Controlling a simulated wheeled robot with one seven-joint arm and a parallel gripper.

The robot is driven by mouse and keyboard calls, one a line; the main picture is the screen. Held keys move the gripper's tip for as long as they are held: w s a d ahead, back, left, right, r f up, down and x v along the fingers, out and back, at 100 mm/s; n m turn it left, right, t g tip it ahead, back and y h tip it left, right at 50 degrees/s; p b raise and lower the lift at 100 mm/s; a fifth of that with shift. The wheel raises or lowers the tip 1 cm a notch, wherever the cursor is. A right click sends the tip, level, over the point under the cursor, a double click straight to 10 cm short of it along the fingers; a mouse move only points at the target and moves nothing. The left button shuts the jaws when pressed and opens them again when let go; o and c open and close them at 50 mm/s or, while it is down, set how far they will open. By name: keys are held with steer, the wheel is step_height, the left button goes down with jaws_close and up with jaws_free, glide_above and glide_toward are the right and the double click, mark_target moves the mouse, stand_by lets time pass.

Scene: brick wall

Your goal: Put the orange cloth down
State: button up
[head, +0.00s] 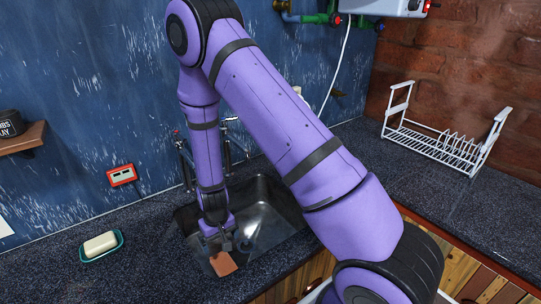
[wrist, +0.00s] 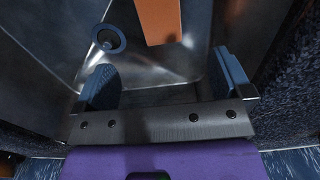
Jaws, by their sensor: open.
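The orange cloth (head: 223,264) is a small flat piece at the front of the metal sink (head: 268,215), below my gripper (head: 226,243). In the wrist view the cloth (wrist: 159,20) shows at the top, beyond and apart from the fingertips. My gripper (wrist: 165,78) is open, with its two blue fingers spread wide and nothing between them. It points down into the sink. Whether the cloth lies flat on the sink floor or against the front wall, I cannot tell.
A round drain (wrist: 108,39) shows in the sink. A soap bar in a teal dish (head: 101,245) sits on the dark counter to the left. A white dish rack (head: 445,140) stands at the right. The faucet (head: 228,140) rises behind the sink, close to my arm.

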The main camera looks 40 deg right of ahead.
steer(key=s+d+r+t+y, duration=0.1)
steer(key=s+r, duration=0.1)
steer(key=r, duration=1.3)
steer(key=s+d+r+t, duration=0.2)
steer(key=r, duration=1.4)
steer(key=s+d+r+t, duration=0.1)
steer(key=s+d+r, duration=0.1)
steer(key=s+r, duration=0.5)
steer(key=s+d+r+t+h, duration=0.1)
steer(key=s+d+r, duration=0.2)
steer(key=s+r, duration=0.5)
steer(key=s, duration=0.5)
steer(key=shift+r, duration=0.25)
steer(key=shift+w, duration=0.1)
